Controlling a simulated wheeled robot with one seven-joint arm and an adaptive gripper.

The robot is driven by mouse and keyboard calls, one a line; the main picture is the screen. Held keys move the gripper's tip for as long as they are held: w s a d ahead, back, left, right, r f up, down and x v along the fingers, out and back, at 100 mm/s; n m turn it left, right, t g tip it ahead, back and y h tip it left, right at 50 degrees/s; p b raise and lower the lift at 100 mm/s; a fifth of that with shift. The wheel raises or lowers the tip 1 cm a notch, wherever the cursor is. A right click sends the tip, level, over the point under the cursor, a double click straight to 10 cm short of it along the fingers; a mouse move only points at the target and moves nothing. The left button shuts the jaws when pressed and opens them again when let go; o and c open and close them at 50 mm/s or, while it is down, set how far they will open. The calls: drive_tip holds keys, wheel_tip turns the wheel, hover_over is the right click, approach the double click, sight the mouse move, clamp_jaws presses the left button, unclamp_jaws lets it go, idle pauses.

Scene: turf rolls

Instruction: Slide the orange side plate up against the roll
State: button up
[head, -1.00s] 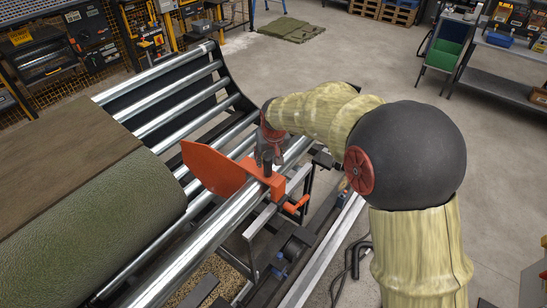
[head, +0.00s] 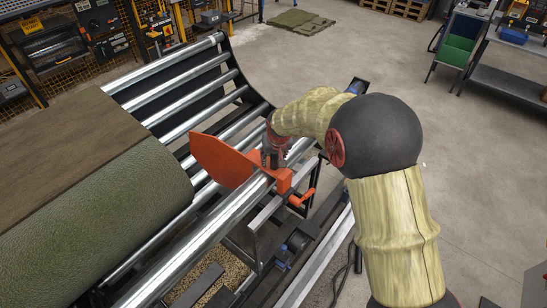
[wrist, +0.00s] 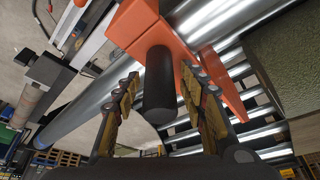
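The orange side plate (head: 220,160) stands upright across the steel rollers, its clamp block (head: 280,182) on the front rail. It is right of the big green turf roll (head: 125,215), with a gap between them. In the wrist view the plate (wrist: 230,85) and its block show behind a black upright handle (wrist: 160,90), and the roll (wrist: 285,60) is at the right. My gripper (head: 273,156) is at the handle. In the wrist view its fingers (wrist: 160,74) are open on either side of the handle, with a small gap on each side.
Bare steel rollers (head: 195,95) lie behind the plate. An orange lever (head: 302,198) sticks out from the block toward the right. A metal rail (head: 315,262) and dark frame parts run along the front. Grey floor (head: 370,60) is free at the back.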

drive_tip(key=shift+c, duration=1.2)
drive_tip(key=c, duration=0.8)
drive_tip(key=shift+a, duration=0.1)
clamp_jaws()
